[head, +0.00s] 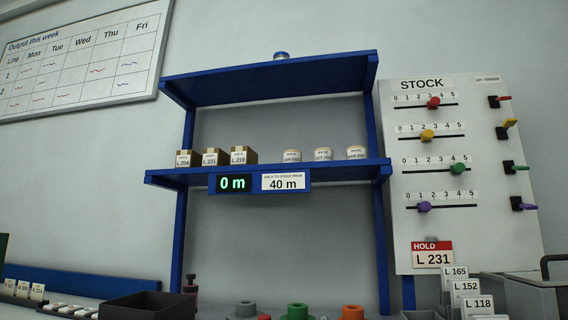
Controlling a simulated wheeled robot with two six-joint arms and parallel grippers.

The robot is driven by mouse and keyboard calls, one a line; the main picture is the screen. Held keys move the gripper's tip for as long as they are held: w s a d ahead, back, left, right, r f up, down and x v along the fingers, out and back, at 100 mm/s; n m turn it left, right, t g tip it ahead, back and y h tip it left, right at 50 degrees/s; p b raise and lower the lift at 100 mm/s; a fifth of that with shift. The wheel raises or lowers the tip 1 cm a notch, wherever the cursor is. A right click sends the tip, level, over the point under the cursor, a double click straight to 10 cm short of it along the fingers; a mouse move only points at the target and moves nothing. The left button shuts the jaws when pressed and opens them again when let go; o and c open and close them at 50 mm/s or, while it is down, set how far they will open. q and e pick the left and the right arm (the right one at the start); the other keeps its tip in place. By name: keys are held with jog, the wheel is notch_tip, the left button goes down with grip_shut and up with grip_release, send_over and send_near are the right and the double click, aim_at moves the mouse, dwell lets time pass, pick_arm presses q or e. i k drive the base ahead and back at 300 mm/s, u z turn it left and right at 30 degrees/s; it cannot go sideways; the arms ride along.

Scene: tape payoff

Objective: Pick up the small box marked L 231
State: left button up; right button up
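Three small brown boxes with white labels stand in a row on the left of the blue middle shelf in the head view. The middle one is the box marked L 231 (214,157). The box marked L 204 (188,159) stands to its left and the box marked L 219 (242,156) to its right. Neither of my grippers shows in the view.
White tubs (323,154) stand further right on the blue shelf (335,168). A display reading 0 m (234,183) hangs below its front edge. A STOCK board (470,220) with a HOLD L 231 card (432,254) is at right. A dark tray (150,306) sits below.

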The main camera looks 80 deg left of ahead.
aim_at(211, 157)
jog(key=z, duration=0.2)
jog(key=k, duration=0.9)
jog(key=u, duration=2.4)
